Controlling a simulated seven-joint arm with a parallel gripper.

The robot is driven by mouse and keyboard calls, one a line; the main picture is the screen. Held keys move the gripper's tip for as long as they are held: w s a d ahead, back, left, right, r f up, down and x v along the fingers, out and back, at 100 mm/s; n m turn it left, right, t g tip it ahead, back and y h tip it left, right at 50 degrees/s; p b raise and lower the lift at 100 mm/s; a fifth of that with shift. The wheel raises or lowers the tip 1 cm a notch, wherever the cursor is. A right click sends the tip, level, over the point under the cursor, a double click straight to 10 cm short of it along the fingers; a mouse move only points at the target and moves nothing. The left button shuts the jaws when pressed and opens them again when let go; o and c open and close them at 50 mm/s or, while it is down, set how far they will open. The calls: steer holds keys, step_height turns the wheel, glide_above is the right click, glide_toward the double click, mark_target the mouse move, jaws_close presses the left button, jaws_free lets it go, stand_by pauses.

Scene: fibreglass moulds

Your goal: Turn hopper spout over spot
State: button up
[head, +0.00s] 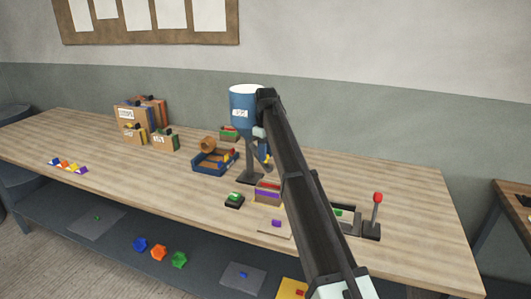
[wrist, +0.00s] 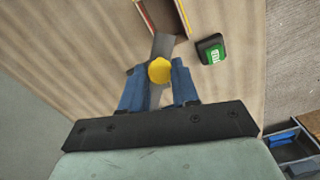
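The blue hopper (head: 242,112) with a white label stands on a dark post and base in the head view. Its grey spout arm (head: 254,155) shows below it, partly behind my arm. In the wrist view, a grey bar (wrist: 163,45) ends in a round yellow knob (wrist: 160,70). My gripper (wrist: 158,76) has its blue fingers on either side of this knob, near the fingertips. Whether both fingers press on it cannot be told. In the head view my gripper (head: 265,156) is beside the hopper stand, mostly hidden by my arm. I cannot tell which mark is the spot.
A striped open box (head: 268,194) and a green-topped block (head: 234,200) stand in front of the hopper. Cardboard boxes (head: 140,120) are at the back left. A red-knobbed lever (head: 375,215) stands at right.

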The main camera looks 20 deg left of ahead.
steer(key=o, duration=0.5)
step_height(320, 180, up, 14)
steer(key=shift+f, duration=0.1)
stand_by(0.5)
steer(key=shift+w, duration=0.1)
